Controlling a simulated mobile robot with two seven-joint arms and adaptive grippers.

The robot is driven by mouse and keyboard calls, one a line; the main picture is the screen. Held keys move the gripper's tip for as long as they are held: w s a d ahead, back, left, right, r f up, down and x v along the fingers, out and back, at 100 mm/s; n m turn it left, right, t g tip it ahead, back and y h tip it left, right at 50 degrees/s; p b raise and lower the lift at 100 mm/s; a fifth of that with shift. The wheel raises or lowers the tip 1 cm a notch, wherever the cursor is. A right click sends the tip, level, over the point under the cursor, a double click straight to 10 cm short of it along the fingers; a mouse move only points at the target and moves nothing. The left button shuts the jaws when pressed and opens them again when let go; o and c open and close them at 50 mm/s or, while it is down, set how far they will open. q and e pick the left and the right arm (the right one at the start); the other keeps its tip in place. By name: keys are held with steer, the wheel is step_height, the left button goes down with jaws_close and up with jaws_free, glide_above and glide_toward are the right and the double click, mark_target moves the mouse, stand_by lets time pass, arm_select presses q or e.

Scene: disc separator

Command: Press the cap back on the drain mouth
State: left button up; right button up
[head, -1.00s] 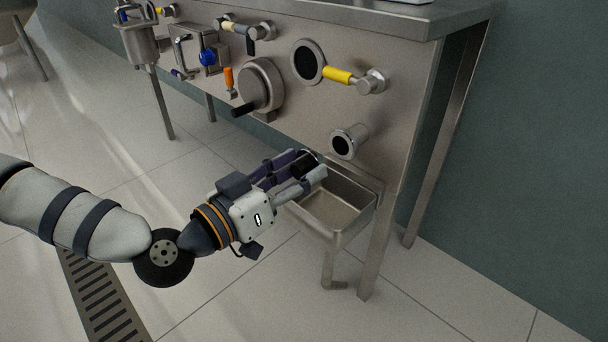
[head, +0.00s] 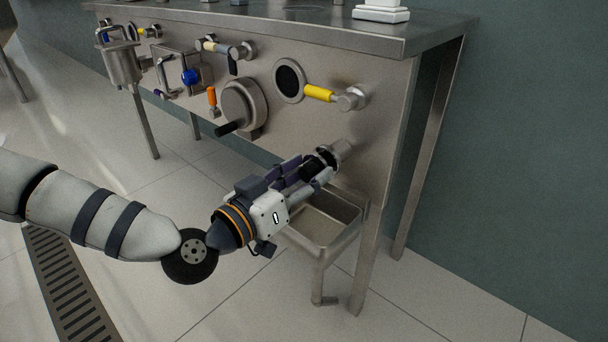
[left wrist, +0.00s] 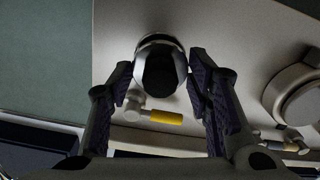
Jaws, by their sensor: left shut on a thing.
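The drain mouth (head: 343,147) is a short steel pipe stub low on the steel panel. My left gripper (head: 321,168) is right in front of it, shut on the black cap (head: 311,169). In the left wrist view the cap (left wrist: 160,74) sits between the two fingers of the gripper (left wrist: 158,82), with the rim of the drain mouth (left wrist: 158,41) showing around and behind it. The cap lines up roughly with the mouth. I cannot tell whether it touches or is seated. The fingers partly hide the cap in the head view. My right gripper is not in view.
A steel basin (head: 335,210) hangs below the drain mouth. Above are a yellow-handled valve (head: 320,93) and a round dark port (head: 289,81). A round steel cover with a black handle (head: 243,104) is to the left. A table leg (head: 376,240) stands at right.

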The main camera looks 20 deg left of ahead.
arm_select(q)
steer(key=shift+w+d, duration=0.25)
steer(key=shift+w, duration=0.4)
steer(key=shift+w, duration=0.25)
steer(key=o, duration=1.5)
steer(key=shift+s, duration=0.1)
